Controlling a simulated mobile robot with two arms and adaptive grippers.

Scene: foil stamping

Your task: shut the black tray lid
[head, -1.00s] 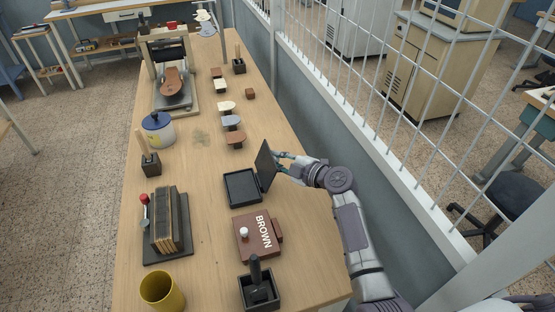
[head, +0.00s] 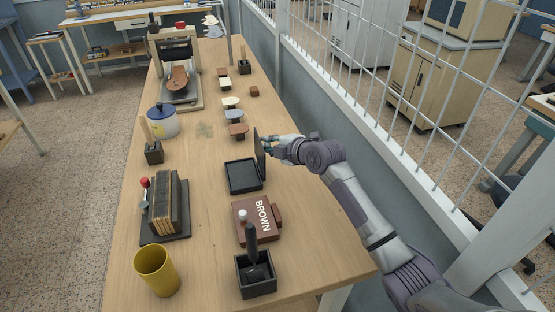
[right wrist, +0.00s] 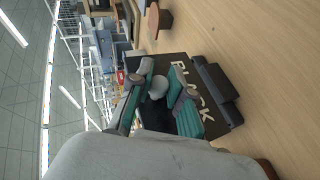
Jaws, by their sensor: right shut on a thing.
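The black tray (head: 243,178) lies on the table with its shallow dark inside facing up. Its black lid (head: 259,158) is open and stands nearly upright along the tray's right edge, seen almost edge-on. In the right wrist view the lid (right wrist: 172,63) shows its outer face with the word BLACK and a pale round knob (right wrist: 159,86). My right gripper (head: 268,144) reaches in from the right and is shut on the knob, which sits between its fingers. My left gripper is not in view.
A closed brown tray marked BROWN (head: 262,219) sits just in front, with a black holder (head: 257,285) nearer. Several stamps (head: 236,116) lie behind the tray. A rack of dark plates (head: 167,208) and a yellow cup (head: 157,270) stand left. A barred partition runs along the right.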

